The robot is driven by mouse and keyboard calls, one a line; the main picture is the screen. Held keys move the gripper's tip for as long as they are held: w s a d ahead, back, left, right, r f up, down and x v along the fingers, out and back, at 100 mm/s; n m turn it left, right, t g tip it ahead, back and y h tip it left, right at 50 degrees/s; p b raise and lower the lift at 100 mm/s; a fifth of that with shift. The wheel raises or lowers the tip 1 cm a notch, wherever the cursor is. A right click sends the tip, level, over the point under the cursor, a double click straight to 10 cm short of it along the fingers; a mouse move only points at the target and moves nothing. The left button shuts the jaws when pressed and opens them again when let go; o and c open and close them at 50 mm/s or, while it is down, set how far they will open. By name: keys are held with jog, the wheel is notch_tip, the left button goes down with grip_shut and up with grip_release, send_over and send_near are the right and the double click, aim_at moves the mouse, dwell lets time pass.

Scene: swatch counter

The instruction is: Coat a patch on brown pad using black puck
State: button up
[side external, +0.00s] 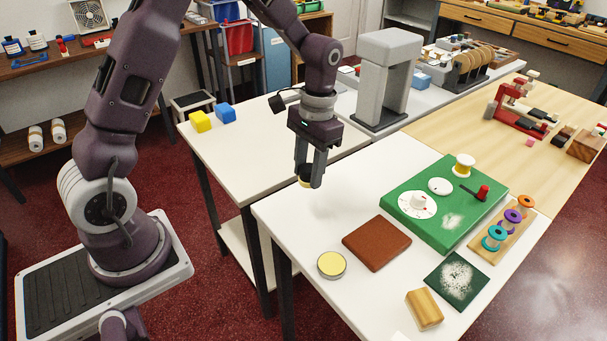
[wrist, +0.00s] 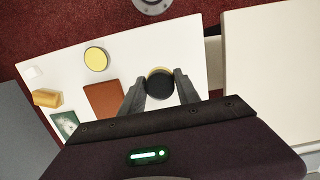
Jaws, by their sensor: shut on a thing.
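My gripper (side external: 311,177) is shut on the black puck (side external: 304,183), which has a pale yellow part along one edge. In the wrist view the puck (wrist: 160,86) sits between the two fingertips, dark face showing. My gripper holds it above the far left part of the white table, apart from the pad. The brown pad (side external: 376,243) lies flat on the table, in front of and to the right of my gripper. In the wrist view the pad (wrist: 103,99) is left of the fingers and partly hidden by one. No patch shows on its visible surface.
A round yellow-topped tin (side external: 331,264) lies left of the pad. A green board (side external: 444,201) with dials stands behind right. A dark green speckled square (side external: 457,281), a wooden block (side external: 424,308) and a spool rack (side external: 502,236) are at the right. The table's left corner is clear.

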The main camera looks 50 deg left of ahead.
aim_at(364, 260)
jog(key=w+d, duration=1.2)
jog(key=d, duration=0.2)
jog(key=shift+d+f, duration=0.1)
jog(key=shift+f, duration=4)
jog(key=shift+s+r, duration=0.1)
jog(key=shift+s, duration=0.3)
jog(key=shift+c, duration=0.6)
jog(key=shift+s+f, duration=0.2)
jog(key=shift+s, duration=0.55)
grip_shut()
jog(key=shift+s, duration=4.55)
jog(key=shift+s+d, duration=0.1)
jog(key=shift+d, duration=0.85)
jog(key=shift+w, duration=5.85)
jog(key=shift+d, duration=0.75)
jog(key=shift+s+d, duration=0.1)
jog(key=shift+s, duration=5.55)
jog(key=shift+s+r, duration=0.15)
jog(key=shift+s, duration=0.05)
notch_tip(364, 260, up, 8)
